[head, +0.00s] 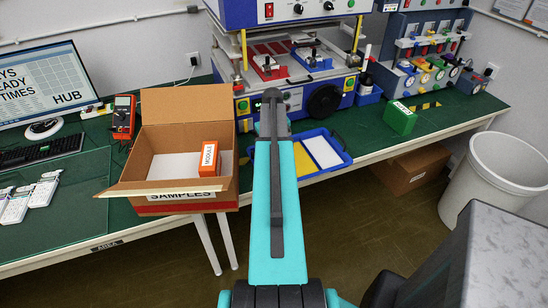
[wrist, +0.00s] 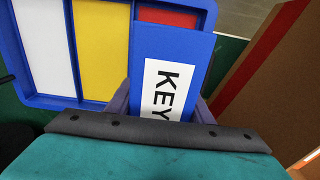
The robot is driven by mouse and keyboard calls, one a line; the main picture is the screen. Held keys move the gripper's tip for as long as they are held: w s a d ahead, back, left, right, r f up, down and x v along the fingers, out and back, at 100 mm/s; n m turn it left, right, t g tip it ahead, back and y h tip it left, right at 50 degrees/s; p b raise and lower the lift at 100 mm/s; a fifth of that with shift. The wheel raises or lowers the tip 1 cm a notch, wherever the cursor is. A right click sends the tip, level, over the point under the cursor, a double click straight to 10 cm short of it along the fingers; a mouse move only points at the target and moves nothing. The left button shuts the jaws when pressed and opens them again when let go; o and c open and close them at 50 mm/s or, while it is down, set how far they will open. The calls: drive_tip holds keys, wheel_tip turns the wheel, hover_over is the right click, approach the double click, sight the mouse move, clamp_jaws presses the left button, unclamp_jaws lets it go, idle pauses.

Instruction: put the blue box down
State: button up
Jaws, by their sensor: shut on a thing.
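My gripper (wrist: 160,108) is shut on a blue box (wrist: 185,50) with a white label reading "KEY", partly hidden by the gripper. In the wrist view the box covers part of the red compartment (wrist: 165,16) of a blue tray (wrist: 60,103). The yellow compartment (wrist: 103,50) and the white compartment (wrist: 42,45) are empty. I cannot tell whether the box touches the tray floor. In the head view the tray (head: 342,168) lies on the green bench, and my arm hides the box and the tray's left part.
An open cardboard box (head: 130,190) marked "SAMPLES", with an orange module box (head: 210,160) in it, stands left of the tray; its brown wall (wrist: 255,65) is close in the wrist view. A test machine (head: 295,100) stands behind. A green box (head: 399,119) is at right.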

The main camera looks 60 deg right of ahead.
drive_tip(key=shift+f, duration=0.7)
drive_tip(key=shift+f+p, duration=0.75)
drive_tip(key=shift+f, duration=1.15)
drive_tip(key=shift+f, duration=0.1)
drive_tip(key=o, duration=1.2)
drive_tip(key=shift+r, duration=0.2)
drive_tip(key=shift+r+b, duration=2)
drive_tip(key=shift+r, duration=3.95)
